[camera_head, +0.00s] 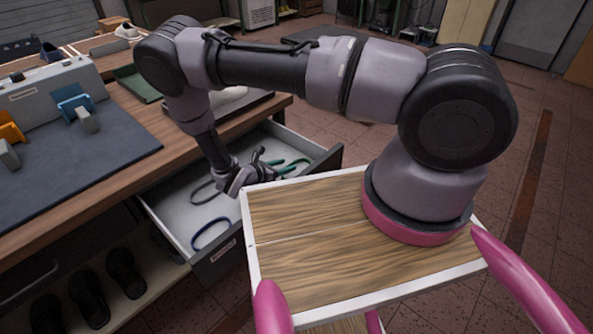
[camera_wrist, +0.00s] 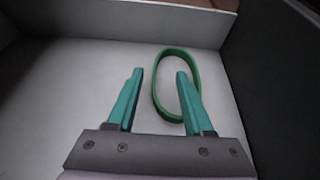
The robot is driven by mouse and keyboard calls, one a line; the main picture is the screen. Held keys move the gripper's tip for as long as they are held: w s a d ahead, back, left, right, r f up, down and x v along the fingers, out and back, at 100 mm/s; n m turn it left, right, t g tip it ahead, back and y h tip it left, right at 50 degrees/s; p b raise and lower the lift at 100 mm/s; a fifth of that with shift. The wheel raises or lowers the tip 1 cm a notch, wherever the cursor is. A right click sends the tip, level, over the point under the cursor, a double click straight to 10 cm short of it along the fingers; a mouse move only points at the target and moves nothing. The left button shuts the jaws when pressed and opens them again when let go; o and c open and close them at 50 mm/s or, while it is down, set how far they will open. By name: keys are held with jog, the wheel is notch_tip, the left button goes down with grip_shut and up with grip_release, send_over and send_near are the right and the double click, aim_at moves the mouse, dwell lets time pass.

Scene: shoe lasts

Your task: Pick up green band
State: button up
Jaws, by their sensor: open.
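The green band (camera_wrist: 155,92) is an oval loop in the open drawer (camera_head: 180,212). In the wrist view its left side shows between my two teal fingers, and its right side shows beyond the right finger. The right finger covers part of the loop; I cannot tell whether its tip is inside or above it. My gripper (camera_wrist: 158,73) is open and empty. In the head view the green band (camera_head: 296,163) lies toward the drawer's right end, right of my gripper (camera_head: 266,168).
A blue band (camera_head: 210,233) lies near the drawer's front, and a dark band (camera_head: 203,190) lies left of my gripper. The drawer walls (camera_wrist: 130,18) stand close around. The workbench (camera_head: 110,187) with a dark mat (camera_head: 60,172) is to the left.

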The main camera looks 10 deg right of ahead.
aim_at(293, 162)
jog(key=x, duration=0.4)
jog(key=shift+w+a+f, duration=0.1)
jog(key=shift+a, duration=0.1)
grip_shut()
